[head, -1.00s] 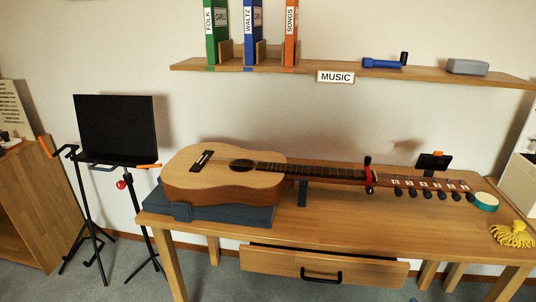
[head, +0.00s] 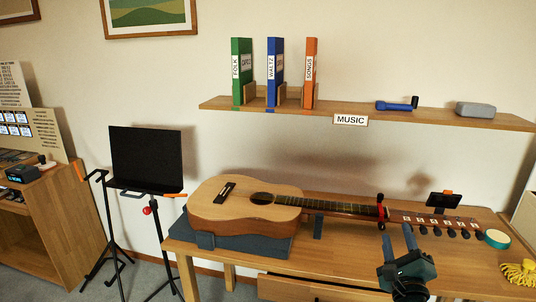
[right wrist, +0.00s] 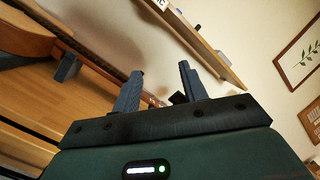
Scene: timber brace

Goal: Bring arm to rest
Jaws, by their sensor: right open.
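My right gripper (head: 396,240) is in the lower right of the head view, in front of the table's front edge, with its fingers pointing up. Its two fingers stand apart with nothing between them, and it also shows in the right wrist view (right wrist: 158,85). An acoustic guitar (head: 228,209) lies on a dark padded rest (head: 230,247) on the wooden table, apart from the gripper. A red and black clamp-like piece (head: 381,208) sits on its neck near the headstock. My left gripper is not in the head view.
A wooden shelf (head: 300,112) above holds green, blue and orange binders, a blue torch-like item (head: 396,105) and a grey case (head: 475,110). A black music stand (head: 146,160) stands left of the table. A yellow cloth (head: 519,272) and a teal roll (head: 497,239) lie at the right.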

